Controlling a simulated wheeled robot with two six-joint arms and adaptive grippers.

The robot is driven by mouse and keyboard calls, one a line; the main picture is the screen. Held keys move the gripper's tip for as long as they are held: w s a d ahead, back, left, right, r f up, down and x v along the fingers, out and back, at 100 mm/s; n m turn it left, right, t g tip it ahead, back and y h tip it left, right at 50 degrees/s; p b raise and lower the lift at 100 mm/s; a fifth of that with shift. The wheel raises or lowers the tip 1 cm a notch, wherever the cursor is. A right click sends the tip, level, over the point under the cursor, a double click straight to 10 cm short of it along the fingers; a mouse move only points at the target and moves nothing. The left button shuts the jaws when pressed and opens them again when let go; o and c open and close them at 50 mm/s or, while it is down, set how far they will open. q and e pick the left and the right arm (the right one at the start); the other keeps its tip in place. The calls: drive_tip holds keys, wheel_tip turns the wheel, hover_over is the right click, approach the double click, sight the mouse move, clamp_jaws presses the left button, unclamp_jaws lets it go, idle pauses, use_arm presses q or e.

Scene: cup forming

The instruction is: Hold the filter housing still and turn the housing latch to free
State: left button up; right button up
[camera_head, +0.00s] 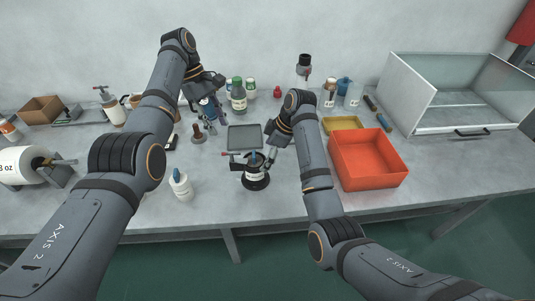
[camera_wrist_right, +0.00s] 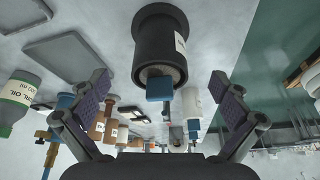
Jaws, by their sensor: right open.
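The filter housing (camera_head: 256,180) is a black cylinder with a white label, standing on the bench in front of the grey tray. A blue latch (camera_head: 253,156) sits at its top. In the right wrist view the housing (camera_wrist_right: 160,38) lies ahead, with the blue latch (camera_wrist_right: 159,88) facing the gap between the fingers.
A grey tray (camera_head: 244,137) lies behind the housing. An orange bin (camera_head: 368,160) stands to the right. A white bottle (camera_head: 180,185) with a blue top stands to the left. Several bottles line the back. The bench front right of the housing is clear.

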sight(256, 173)
drive_tip(key=x, duration=1)
drive_tip(key=shift+a+f, duration=0.1)
drive_tip(key=c, duration=1.6)
drive_tip(key=shift+s, duration=0.1)
drive_tip(key=shift+c, duration=0.2)
drive_tip(key=shift+s+f, duration=0.1)
drive_tip(key=shift+f, duration=0.1)
